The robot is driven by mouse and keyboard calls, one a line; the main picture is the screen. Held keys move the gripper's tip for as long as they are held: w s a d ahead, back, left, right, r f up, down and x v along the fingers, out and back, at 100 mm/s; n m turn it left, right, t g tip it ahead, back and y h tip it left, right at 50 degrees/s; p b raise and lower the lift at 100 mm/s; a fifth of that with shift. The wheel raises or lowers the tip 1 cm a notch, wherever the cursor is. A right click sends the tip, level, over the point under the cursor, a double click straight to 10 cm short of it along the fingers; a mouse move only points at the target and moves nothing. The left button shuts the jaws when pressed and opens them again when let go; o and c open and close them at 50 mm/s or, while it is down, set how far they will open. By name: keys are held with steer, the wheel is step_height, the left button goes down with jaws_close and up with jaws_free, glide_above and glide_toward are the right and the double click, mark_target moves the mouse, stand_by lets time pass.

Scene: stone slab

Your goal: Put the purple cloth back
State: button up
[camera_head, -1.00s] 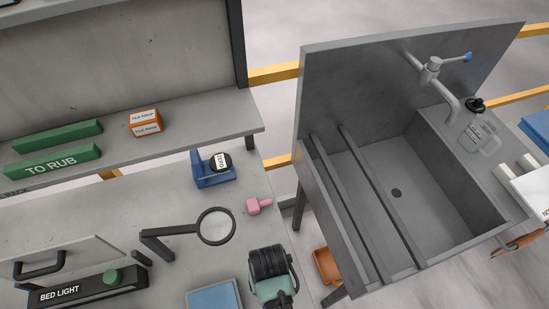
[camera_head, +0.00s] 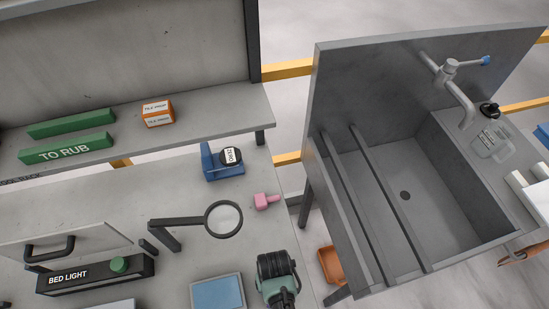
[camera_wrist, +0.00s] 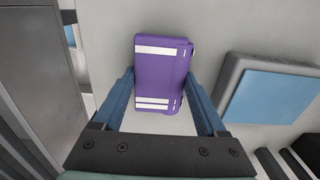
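In the wrist view, the folded purple cloth (camera_wrist: 160,82) has white stripes across its top and bottom. It lies over a pale surface. My gripper (camera_wrist: 161,72) has its two blue fingers spread apart, one on each side of the cloth. Pale gaps show between the fingers and the cloth lower down; whether the fingertips touch its edges is not clear. In the head view I see neither the cloth nor my fingers; only a teal and black part of my arm shows at the bottom middle.
A tray with a blue pad (camera_head: 218,292) lies on the workbench (camera_head: 190,262), close to the cloth in the wrist view (camera_wrist: 270,97). A magnifier (camera_head: 223,219), a pink object (camera_head: 266,201) and a blue tape holder (camera_head: 221,163) stand beyond. A sink (camera_head: 420,190) stands to the right.

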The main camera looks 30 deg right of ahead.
steer(key=o, duration=0.4)
steer(key=shift+c, duration=0.2)
step_height(320, 180, up, 12)
steer(key=shift+r, duration=0.2)
stand_by(0.6)
